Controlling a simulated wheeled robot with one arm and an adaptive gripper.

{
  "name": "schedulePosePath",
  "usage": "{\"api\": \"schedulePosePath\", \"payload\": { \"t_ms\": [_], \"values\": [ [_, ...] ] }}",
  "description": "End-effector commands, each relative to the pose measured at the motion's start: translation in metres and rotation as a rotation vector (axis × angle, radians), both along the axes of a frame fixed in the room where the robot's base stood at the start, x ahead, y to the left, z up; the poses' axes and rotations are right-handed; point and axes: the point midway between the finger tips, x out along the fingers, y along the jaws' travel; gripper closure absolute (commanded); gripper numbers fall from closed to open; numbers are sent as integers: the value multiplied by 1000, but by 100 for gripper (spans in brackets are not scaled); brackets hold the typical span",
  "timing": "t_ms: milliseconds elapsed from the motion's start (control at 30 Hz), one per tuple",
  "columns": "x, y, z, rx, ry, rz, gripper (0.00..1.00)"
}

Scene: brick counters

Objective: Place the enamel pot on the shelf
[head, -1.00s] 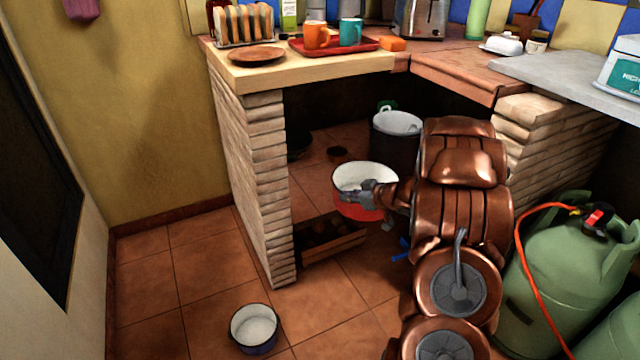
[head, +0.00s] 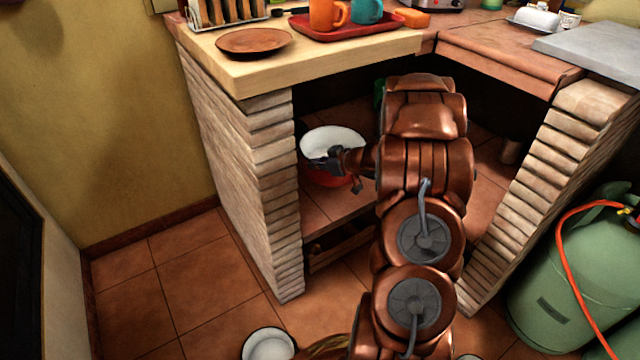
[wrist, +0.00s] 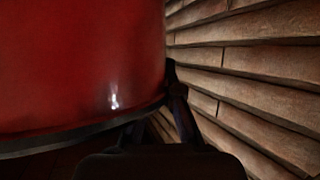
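The red enamel pot (head: 334,138), white inside, is upright under the counter, just right of the left brick pillar. It is over the tiled shelf (head: 335,207); I cannot tell whether its base touches it. My gripper (head: 330,162) is at the pot's near rim and appears closed on it; the fingertips are partly hidden. In the wrist view the pot's red side (wrist: 80,65) fills the upper left, with a dark finger (wrist: 180,105) at its right edge.
The left brick pillar (head: 250,190) stands close beside the pot; its bricks (wrist: 250,80) fill the wrist view's right side. The countertop (head: 330,62) is above. A wooden crate (head: 345,248) sits below the shelf. A green gas cylinder (head: 570,270) is right. A white-lined pot (head: 268,346) is on the floor.

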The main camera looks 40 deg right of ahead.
Motion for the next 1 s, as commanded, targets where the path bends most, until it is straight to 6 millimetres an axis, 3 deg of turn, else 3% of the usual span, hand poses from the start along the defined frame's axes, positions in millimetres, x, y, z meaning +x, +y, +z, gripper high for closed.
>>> {"api": "schedulePosePath", "payload": {
  "t_ms": [100, 233, 467, 733, 1000],
  "values": [
    [1, 2, -26, 2, 0, 2, 100],
    [1, 2, -43, 2, -1, 1, 100],
    [0, 1, -54, 1, -3, 2, 100],
    [0, 0, -84, 0, -4, -1, 100],
    [0, -1, -85, -1, -4, -2, 100]
  ]
}}
